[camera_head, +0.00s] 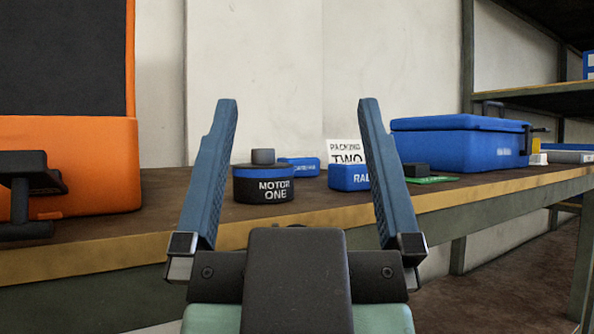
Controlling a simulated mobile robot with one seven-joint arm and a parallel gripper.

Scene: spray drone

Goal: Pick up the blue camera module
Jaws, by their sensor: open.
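My gripper (298,104) is open and empty, its two blue fingers wide apart and pointing forward over the front edge of the bench. A small flat blue box (301,166) lies on the bench behind the motor and shows between the fingers. Its white label is too small to read surely; it may be the blue camera module. The motor, marked MOTOR ONE, partly hides its left side. A second blue box (348,178), its label starting with "RA", is partly hidden by my right finger. Nothing touches the fingers.
The black and blue motor (263,185) stands near the front. A PACKING TWO card (342,152) stands behind. A large orange case (70,165) blocks the left. A blue case (460,142), a green board (432,180) and a dark block (416,170) sit right. A wall closes the back.

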